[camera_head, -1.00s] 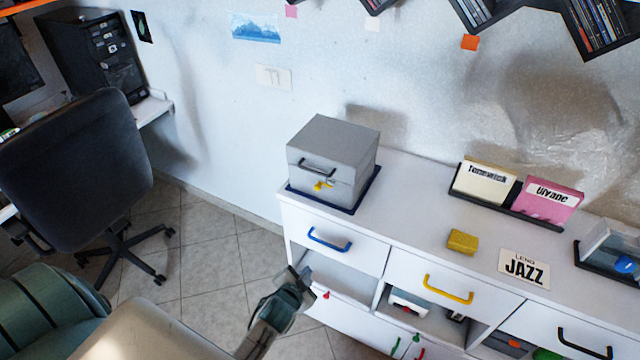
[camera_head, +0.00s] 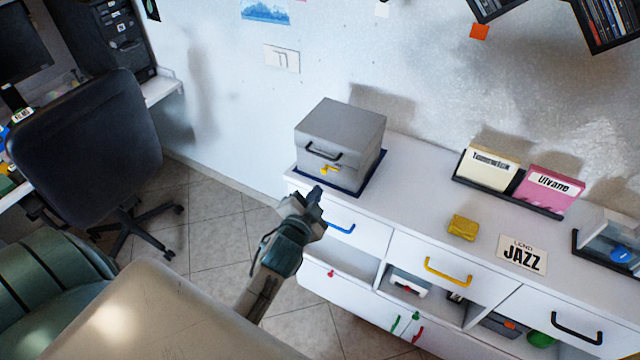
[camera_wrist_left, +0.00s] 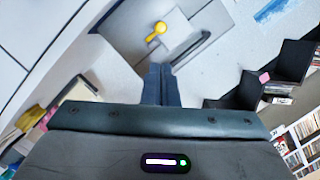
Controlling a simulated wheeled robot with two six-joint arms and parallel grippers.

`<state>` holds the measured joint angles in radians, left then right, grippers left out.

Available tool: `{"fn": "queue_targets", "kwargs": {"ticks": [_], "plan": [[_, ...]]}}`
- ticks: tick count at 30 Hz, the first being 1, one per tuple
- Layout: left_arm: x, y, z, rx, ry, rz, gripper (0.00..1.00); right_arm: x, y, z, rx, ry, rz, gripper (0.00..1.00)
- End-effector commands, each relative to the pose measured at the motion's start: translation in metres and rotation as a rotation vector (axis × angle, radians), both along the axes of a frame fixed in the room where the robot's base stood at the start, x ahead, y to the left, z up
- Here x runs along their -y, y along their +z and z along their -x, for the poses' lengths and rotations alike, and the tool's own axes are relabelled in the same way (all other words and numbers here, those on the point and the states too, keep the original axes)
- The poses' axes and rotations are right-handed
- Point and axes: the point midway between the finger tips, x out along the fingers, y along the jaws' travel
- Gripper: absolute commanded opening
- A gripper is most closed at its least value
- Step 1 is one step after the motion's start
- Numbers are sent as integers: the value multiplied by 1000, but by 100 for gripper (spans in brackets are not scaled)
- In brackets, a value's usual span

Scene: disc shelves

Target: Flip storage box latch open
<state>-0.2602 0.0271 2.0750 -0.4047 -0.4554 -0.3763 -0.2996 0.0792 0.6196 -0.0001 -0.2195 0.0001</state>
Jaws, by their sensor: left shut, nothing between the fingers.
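The grey storage box (camera_head: 340,138) stands on a dark blue mat (camera_head: 347,189) at the left end of the white cabinet top. Its lid is down. A black handle (camera_head: 323,151) and a small yellow latch (camera_head: 329,169) are on its front. My left gripper (camera_head: 315,194) is shut and empty, in front of the cabinet edge, below and short of the box. In the left wrist view, the shut fingers (camera_wrist_left: 160,84) point toward the box front, with the yellow latch (camera_wrist_left: 156,31) beyond their tips and apart from them. My right gripper is not in view.
The white cabinet (camera_head: 400,215) has drawers with blue, yellow and black handles. A yellow block (camera_head: 463,227), a JAZZ sign (camera_head: 522,255) and a rack with Tonewick and Ulyane cards stand right of the box. An office chair (camera_head: 85,150) is at left.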

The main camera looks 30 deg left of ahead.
Motion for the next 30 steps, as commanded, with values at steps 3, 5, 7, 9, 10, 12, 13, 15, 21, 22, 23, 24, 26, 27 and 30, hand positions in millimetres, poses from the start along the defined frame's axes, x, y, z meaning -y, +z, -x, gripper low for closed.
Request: {"fn": "queue_targets", "kwargs": {"ticks": [3,5,7,9,10,12,13,15,21,22,23,24,26,27,30], "plan": [[-4,0,-20,0,0,-1,0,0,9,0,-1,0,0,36],[-6,-2,-32,0,0,-1,0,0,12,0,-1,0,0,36],[-8,-4,-44,0,0,0,0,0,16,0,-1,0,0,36],[-10,-6,-56,0,0,-1,0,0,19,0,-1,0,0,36],[-11,-8,-61,-2,0,-1,0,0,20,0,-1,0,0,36],[-12,-10,-70,-1,-1,-1,0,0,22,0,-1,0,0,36],[-13,-11,-74,-1,-1,0,0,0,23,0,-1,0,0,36],[-14,-12,-80,-1,-1,-1,0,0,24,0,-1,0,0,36],[-15,-15,-86,-1,-1,0,0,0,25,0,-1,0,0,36],[-15,-15,-86,-1,-1,0,0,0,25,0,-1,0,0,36],[-15,-15,-86,-1,-1,0,0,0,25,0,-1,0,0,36],[-15,-15,-86,-1,-1,0,0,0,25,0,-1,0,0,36],[-15,-15,-86,-1,-1,0,0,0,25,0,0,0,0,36],[-15,-15,-86,-1,-1,0,0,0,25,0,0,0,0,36],[-17,-15,-86,-1,-1,0,0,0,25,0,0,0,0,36]]}}
